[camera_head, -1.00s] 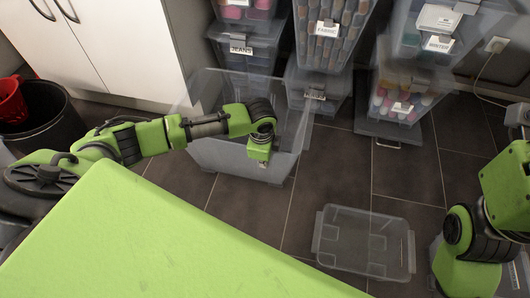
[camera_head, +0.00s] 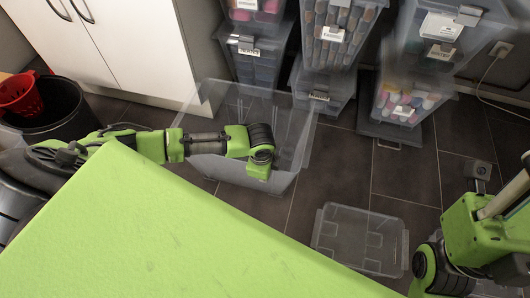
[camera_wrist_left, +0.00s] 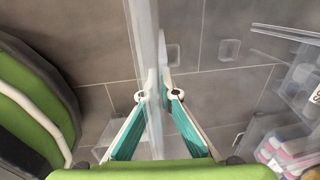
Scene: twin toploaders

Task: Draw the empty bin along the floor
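The empty bin (camera_head: 285,150), a large clear open-topped tub, stands on the tiled floor in front of the stacked containers in the head view. My left arm reaches over it from the left. The left gripper's fingers are hidden below the wrist there. In the left wrist view, the left gripper (camera_wrist_left: 157,95) has its two fingers closed in on either side of the bin's thin clear wall (camera_wrist_left: 145,45), pinching it. My right arm is at the right edge of the head view; its fingers are not visible.
A clear lid-like tray (camera_head: 342,240) lies on the floor at lower centre. Stacked clear containers (camera_head: 318,95) stand behind the bin, with another stack (camera_head: 402,115) to their right. A white cabinet (camera_head: 135,45) and a black bucket (camera_head: 62,110) are at left.

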